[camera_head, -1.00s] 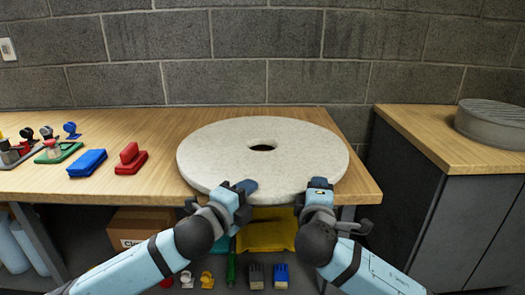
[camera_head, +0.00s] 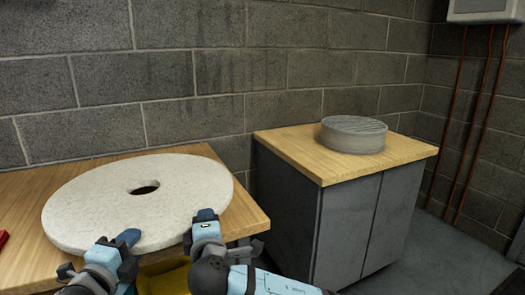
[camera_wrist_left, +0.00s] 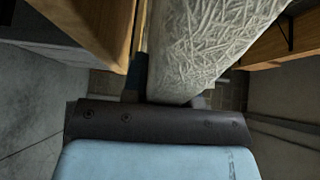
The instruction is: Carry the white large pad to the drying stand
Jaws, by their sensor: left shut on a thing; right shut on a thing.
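The white large pad (camera_head: 85,205) is a thick round disc with a hole in the middle, at the left in the head view. My left gripper (camera_head: 126,243) is shut on its near rim. My right gripper (camera_head: 206,224) is shut on the rim further right. In the left wrist view the pad's fibrous surface (camera_wrist_left: 210,45) rises from between the jaws (camera_wrist_left: 160,98). The pad is over the workbench; I cannot tell if it touches the top. The drying stand (camera_head: 353,135), a round grey drum with a slatted top, stands empty on a cabinet to the right.
The wooden workbench (camera_head: 245,215) is under the pad. A gap separates it from the grey cabinet with a wooden top (camera_head: 285,145). A red object (camera_head: 3,238) shows at the left edge. Floor (camera_head: 430,255) is clear right of the cabinet.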

